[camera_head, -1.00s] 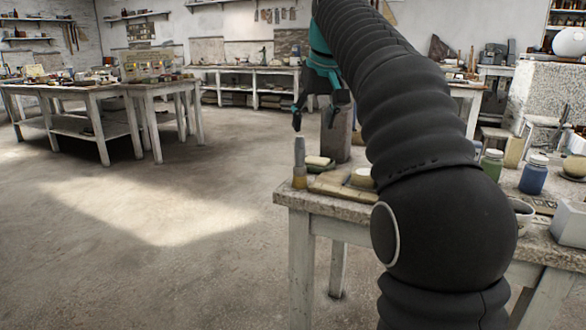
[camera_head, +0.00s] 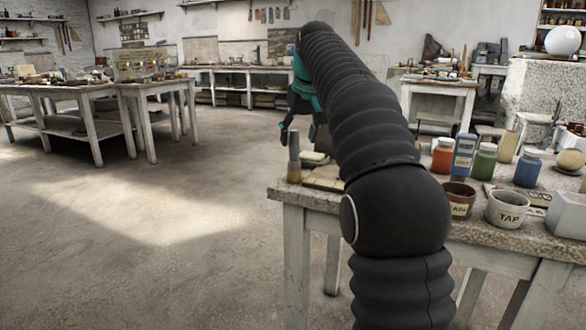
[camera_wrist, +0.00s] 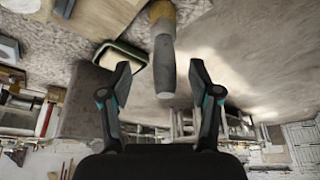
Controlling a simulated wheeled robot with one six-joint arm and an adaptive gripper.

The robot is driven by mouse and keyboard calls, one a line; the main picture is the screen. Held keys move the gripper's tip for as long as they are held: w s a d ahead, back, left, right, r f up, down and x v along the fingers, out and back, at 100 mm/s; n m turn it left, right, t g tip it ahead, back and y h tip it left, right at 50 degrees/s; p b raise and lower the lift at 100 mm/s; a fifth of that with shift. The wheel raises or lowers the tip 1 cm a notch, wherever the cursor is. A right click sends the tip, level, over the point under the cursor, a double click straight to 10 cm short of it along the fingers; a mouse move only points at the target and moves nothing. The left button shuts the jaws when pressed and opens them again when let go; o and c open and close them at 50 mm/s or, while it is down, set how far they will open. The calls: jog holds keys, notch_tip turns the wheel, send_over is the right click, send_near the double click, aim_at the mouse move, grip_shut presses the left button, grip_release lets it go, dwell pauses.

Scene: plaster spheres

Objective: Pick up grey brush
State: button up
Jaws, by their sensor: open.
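The grey brush (camera_head: 294,146) stands upright at the left corner of the near table, grey part up and a yellowish tan part below. In the wrist view the brush (camera_wrist: 164,60) appears between my two spread fingertips, apart from both of them. My gripper (camera_wrist: 160,70) is open and empty. In the head view my gripper (camera_head: 286,130) is just above and beside the brush's top, partly hidden behind my arm. I cannot tell the exact depth between fingers and brush.
A green-rimmed dish with a pale block (camera_head: 313,158) stands close beside the brush. Jars, a brown pot (camera_head: 459,200) and a white TAP pot (camera_head: 507,209) stand on the table (camera_head: 470,228) to the right. The floor left of the table is open.

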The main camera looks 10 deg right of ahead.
aim_at(294, 160)
jog(key=shift+a+b+x, duration=0.15)
jog(key=shift+b+x, duration=0.25)
jog(key=shift+x, duration=0.95)
jog(key=shift+a+b+x, duration=0.15)
jog(key=shift+b+x, duration=0.2)
jog(key=shift+x, duration=1)
grip_shut()
